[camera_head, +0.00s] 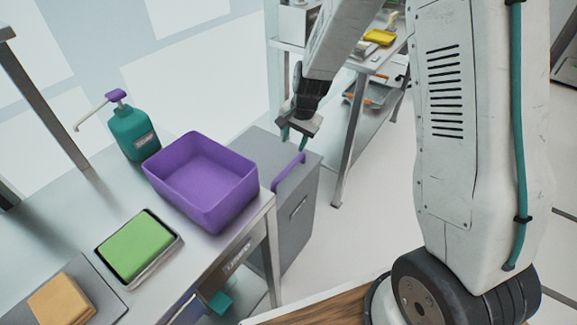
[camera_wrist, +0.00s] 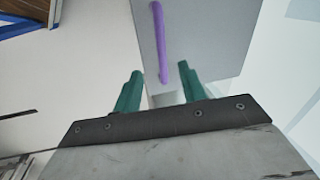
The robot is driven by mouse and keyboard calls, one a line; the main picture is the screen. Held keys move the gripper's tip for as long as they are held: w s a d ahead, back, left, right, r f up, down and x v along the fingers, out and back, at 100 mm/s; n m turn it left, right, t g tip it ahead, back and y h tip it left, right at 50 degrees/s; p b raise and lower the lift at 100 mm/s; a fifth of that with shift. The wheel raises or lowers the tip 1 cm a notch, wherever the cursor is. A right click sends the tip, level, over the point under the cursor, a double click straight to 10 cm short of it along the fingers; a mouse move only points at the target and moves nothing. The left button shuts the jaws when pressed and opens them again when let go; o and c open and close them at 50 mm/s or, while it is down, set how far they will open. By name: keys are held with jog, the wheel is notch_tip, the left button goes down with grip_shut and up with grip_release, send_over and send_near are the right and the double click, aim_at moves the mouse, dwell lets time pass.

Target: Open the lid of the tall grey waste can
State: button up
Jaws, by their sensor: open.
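The tall grey waste can (camera_head: 298,208) stands on the floor past the end of the metal table, with its lid shut. A purple bar handle (camera_head: 288,171) runs along the lid near its edge. In the wrist view the grey lid (camera_wrist: 208,40) fills the upper middle, and the purple handle (camera_wrist: 159,42) points down toward the gap between the fingers. My gripper (camera_head: 294,138) is open and empty above the lid, close to the handle's far end. Its teal fingers (camera_wrist: 158,92) are apart in the wrist view. I cannot tell the exact height above the handle.
A purple bin (camera_head: 205,180) sits on the metal table at the corner nearest the can. A teal pump bottle (camera_head: 133,132), a green sponge (camera_head: 136,245) in a tray and an orange block (camera_head: 62,299) are also there. A shelf table (camera_head: 347,135) stands behind the can.

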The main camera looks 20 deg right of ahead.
aim_at(288, 168)
jog(key=shift+m, duration=0.7)
jog(key=x, duration=0.5)
jog(key=d+x, duration=0.1)
jog(key=x, duration=0.3)
jog(key=w+x, duration=0.1)
jog(key=x, duration=0.4)
jog(key=shift+w+d+f, duration=0.1)
jog(key=shift+f, duration=0.25)
grip_shut()
